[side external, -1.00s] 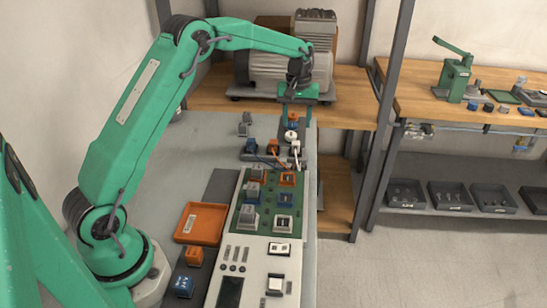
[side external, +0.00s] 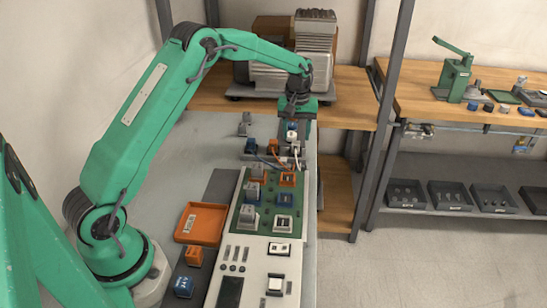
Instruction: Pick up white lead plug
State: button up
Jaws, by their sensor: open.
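My gripper (side external: 297,118) hangs pointing down at the far end of the grey bench, above and close to the row of lead plugs. Its jaws are open; the fingers are small and hard to make out. The white lead plug (side external: 294,149) is at the right end of the row, just below my gripper, with a white lead running down from it. I cannot tell whether the fingers touch it. The orange lead plug (side external: 273,146) and the blue lead plug (side external: 251,146) stand to its left.
A green board (side external: 266,219) with grey, orange and blue blocks lies nearer on a white panel. An orange tray (side external: 201,224) lies to its left. A compressor (side external: 275,75) sits on the wooden shelf behind my gripper. A dark upright post (side external: 384,120) stands to the right.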

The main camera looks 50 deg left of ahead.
aim_at(296, 142)
jog(key=shift+f, duration=1.65)
jog(key=c, duration=1.1)
